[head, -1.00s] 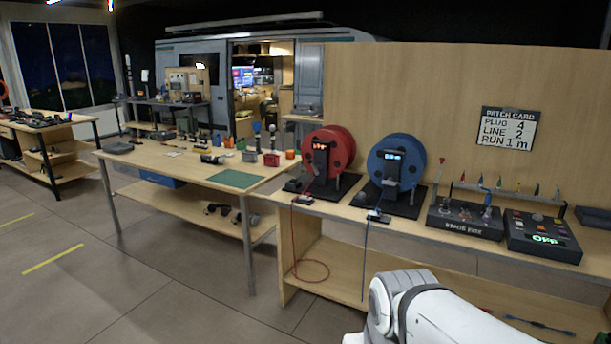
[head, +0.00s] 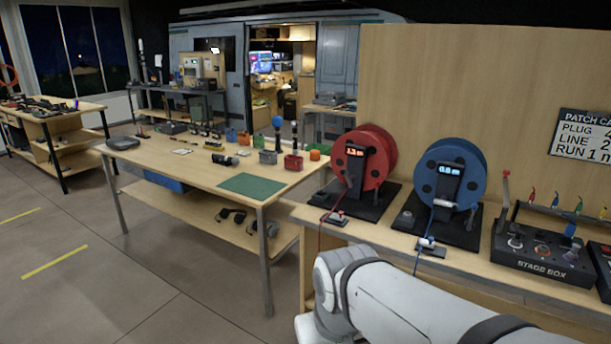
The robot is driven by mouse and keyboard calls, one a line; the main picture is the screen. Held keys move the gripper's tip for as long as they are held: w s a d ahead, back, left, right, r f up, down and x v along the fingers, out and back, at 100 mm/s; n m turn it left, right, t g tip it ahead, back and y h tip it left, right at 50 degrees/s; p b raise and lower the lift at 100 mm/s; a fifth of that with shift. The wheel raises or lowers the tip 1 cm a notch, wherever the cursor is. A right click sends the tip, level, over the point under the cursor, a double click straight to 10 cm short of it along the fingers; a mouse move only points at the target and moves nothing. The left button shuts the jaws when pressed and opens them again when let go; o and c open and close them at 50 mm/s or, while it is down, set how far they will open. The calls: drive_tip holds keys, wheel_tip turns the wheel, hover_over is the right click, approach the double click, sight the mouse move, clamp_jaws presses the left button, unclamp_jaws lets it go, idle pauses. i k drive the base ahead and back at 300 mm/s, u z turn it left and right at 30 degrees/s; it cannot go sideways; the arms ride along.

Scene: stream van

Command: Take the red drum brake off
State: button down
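The red drum (head: 378,158) stands upright on a black base (head: 368,205) on the wooden bench, with a dark upright bearing a lit red readout (head: 355,153) in front of it. A small block with a light top (head: 336,217) sits at the front of its base, and a red cable (head: 320,237) hangs from there over the bench edge. I cannot tell which part is the brake or how it is set. My white arm (head: 400,305) reaches in from the lower right, below and in front of the drum. My gripper is out of view.
A blue drum (head: 462,177) with a lit readout stands right of the red one. A stage box (head: 540,258) with a red-tipped lever is further right. A wooden table (head: 215,180) with a green mat (head: 253,185) and small items stands left. The floor at left is clear.

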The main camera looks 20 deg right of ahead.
sight(376, 193)
drive_tip(key=z, duration=0.2)
drive_tip(key=i, duration=1.15)
drive_tip(key=z, duration=0.9)
drive_tip(key=i, duration=0.6)
drive_tip(key=z, duration=0.45)
